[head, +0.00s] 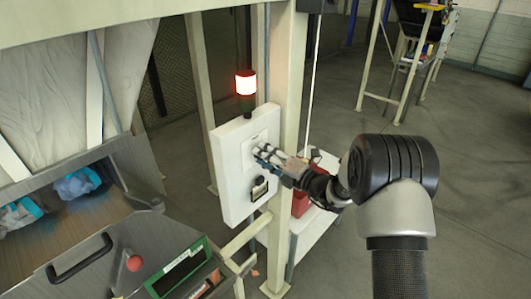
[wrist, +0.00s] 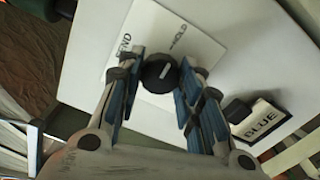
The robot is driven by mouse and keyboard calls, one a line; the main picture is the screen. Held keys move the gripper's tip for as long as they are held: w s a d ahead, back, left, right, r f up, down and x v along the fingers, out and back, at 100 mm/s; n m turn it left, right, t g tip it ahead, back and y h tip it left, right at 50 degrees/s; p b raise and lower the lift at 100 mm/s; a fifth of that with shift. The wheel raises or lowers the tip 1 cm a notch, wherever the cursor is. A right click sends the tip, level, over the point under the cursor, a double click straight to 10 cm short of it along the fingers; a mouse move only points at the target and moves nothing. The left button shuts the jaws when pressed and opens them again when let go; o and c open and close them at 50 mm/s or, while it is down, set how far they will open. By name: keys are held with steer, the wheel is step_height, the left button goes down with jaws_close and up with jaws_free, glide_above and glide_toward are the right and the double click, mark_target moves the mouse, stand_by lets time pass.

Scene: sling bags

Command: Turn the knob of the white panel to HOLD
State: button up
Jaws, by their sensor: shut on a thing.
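The white panel (head: 233,205) stands upright on a cream post, with a lit red lamp (head: 246,85) above it. In the wrist view a black round knob (wrist: 158,72) with a short white mark sits on a white plate (wrist: 165,22). The plate reads HOLD, with a partly covered label ending in END to its left. The white mark points up and right, roughly toward the HOLD side; exact alignment is unclear. My gripper (head: 262,154) is at the panel, its fingers (wrist: 161,70) shut on the knob's two sides.
A black part with a BLUE label (wrist: 264,122) sits on the panel below the plate, close to my gripper. A metal chute (head: 120,240) with blue bags and a green-framed sign is at left. A red box (head: 301,200) stands on a low white shelf behind my gripper.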

steer(key=shift+m, duration=0.3)
steer(key=o, duration=1.1)
steer(key=shift+c, duration=0.2)
steer(key=v, duration=1.2)
